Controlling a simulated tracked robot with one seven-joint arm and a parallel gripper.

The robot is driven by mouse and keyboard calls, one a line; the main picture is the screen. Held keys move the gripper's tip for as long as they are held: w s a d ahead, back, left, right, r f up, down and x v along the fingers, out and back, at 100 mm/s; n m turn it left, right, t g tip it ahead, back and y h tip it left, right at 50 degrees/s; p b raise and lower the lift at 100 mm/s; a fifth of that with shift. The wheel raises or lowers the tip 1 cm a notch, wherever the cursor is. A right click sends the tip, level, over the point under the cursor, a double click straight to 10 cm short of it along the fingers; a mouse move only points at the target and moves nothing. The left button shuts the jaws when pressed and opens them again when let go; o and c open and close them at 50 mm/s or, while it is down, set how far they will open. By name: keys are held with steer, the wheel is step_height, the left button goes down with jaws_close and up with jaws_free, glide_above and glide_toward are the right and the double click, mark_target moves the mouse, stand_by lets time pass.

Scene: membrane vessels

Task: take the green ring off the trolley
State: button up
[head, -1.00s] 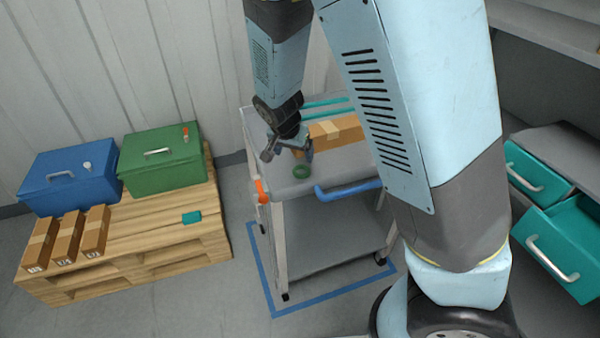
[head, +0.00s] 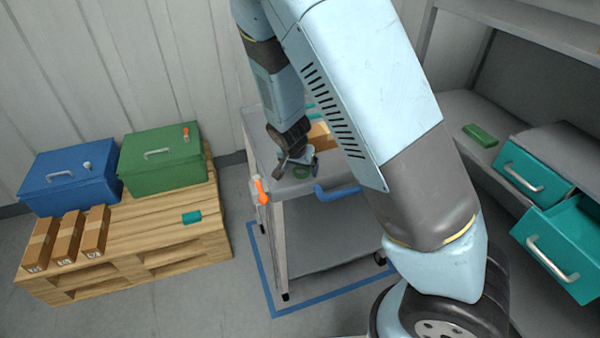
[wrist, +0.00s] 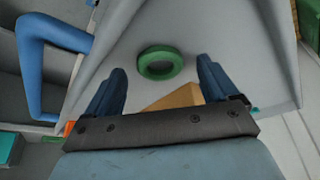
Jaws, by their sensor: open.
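The green ring (wrist: 160,63) lies flat on the grey top of the trolley (wrist: 205,25). I cannot tell the exact height of the fingers above the trolley top.
A cardboard box (head: 319,136) lies on the trolley behind my gripper. The trolley has a blue handle (head: 338,193) and an orange item (head: 261,190) at its front. A pallet (head: 140,236) with boxes stands left. Teal drawers (head: 535,170) stand open at right.

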steer(key=shift+w+f, duration=0.2)
steer(key=shift+f, duration=0.25)
steer(key=c, duration=1.1)
